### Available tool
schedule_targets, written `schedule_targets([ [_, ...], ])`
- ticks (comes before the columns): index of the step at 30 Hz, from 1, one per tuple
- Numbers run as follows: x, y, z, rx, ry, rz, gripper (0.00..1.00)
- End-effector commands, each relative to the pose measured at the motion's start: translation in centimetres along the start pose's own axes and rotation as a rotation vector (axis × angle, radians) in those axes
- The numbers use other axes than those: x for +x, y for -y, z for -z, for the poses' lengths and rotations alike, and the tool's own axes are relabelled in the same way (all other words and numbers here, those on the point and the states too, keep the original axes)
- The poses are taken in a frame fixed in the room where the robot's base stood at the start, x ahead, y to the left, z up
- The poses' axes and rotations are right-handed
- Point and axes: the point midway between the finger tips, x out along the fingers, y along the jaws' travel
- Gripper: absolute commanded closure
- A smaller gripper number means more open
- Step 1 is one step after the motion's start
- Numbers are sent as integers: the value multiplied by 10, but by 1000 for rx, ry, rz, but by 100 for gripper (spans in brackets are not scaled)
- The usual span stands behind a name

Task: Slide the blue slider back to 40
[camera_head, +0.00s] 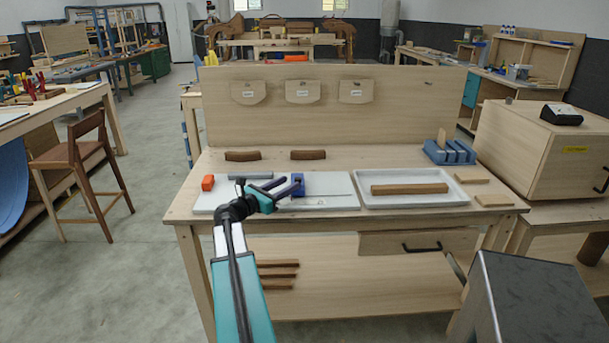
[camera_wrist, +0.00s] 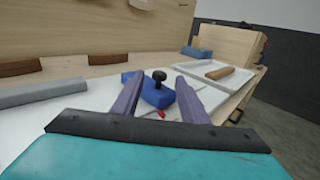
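The blue slider (camera_head: 298,185) sits on the white board (camera_head: 335,189) on the bench, at the right of my gripper. In the wrist view the slider (camera_wrist: 152,92) is a blue block with a black knob (camera_wrist: 159,76) on top and a small red pointer (camera_wrist: 162,114). My gripper (camera_head: 284,186) is open, its two dark purple fingers apart. In the wrist view the slider shows between and just beyond the fingers (camera_wrist: 159,84); I cannot tell whether they touch it. The scale marks near it are too small to read.
An orange block (camera_head: 208,183) and a grey bar (camera_head: 250,176) lie at the left. A white tray (camera_head: 362,202) with a wooden bar (camera_head: 409,189) stands right. Two brown curved pieces (camera_head: 308,155) lie behind. A blue rack (camera_head: 450,153) stands at the back right.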

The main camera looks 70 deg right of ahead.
Motion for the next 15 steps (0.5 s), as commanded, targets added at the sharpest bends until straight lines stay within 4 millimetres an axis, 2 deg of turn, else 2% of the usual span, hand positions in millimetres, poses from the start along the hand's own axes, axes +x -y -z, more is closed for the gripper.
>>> schedule_targets([
  [1, 10, 0, -1, 0, 0, 3, 60],
  [15, 75, -1, -1, 0, 1, 1, 60],
])
